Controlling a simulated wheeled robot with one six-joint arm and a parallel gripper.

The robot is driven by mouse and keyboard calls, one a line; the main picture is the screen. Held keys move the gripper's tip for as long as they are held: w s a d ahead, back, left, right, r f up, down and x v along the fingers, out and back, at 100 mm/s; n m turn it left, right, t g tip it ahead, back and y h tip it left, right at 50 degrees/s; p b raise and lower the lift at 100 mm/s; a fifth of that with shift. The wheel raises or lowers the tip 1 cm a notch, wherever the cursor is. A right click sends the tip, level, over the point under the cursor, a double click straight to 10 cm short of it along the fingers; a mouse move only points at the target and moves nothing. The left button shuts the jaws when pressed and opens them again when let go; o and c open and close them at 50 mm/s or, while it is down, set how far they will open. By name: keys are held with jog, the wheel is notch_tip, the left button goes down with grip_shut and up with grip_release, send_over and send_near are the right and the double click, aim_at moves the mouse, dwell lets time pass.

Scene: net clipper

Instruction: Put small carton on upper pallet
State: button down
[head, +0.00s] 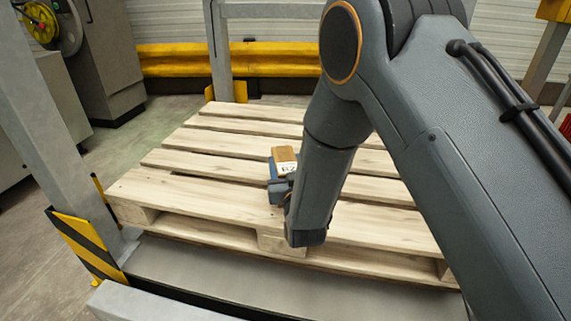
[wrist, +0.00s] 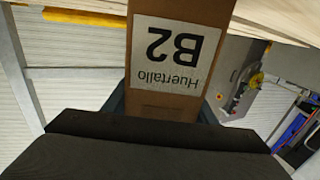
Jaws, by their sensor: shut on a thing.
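The small carton (head: 284,157) is brown with a white label; in the wrist view the carton (wrist: 178,105) shows the label "Huertallo B2" upside down. My gripper (head: 273,170) is shut on the carton, with a blue finger along its left side in the head view. The wooden pallet (head: 170,197) lies under the gripper and carton. The carton is over the pallet's middle boards; I cannot tell whether it touches them. My arm hides part of the pallet's right side.
A yellow rail (head: 180,59) runs along the back wall. A grey cabinet (head: 103,60) stands at the back left. The pallet's left boards are bare.

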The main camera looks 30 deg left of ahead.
jog(key=c, duration=0.8)
grip_release()
jog(key=shift+f, duration=0.1)
jog(key=shift+o, duration=0.2)
jog(key=p+v, duration=0.3)
jog(key=v, duration=0.9)
